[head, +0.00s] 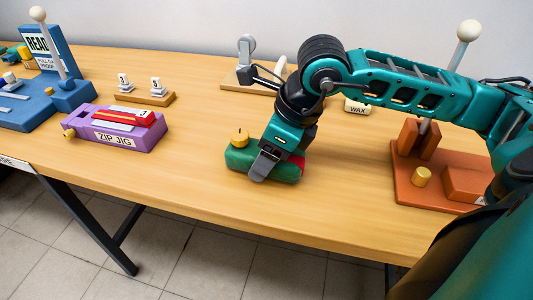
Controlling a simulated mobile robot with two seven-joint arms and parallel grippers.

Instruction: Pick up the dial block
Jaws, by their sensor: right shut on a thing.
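The dial block appears to be the dark green block (238,158) with a round yellow dial (240,137) on its top left. It rests on or just over the wooden table near the front edge; I cannot tell whether it is lifted. My right gripper (264,165) reaches down from the right and is shut on the block, right of the dial. A red patch (298,161) shows behind the gripper at the block's right end. The gripper hides the middle of the block. My left gripper is not in view.
A purple ZIP JIG block (115,130) stands at left, beside a blue station (30,105). A small wooden stand (146,97) holds white tags. An orange-brown fixture (405,180) is at right. The wooden table (200,185) is clear around the green block.

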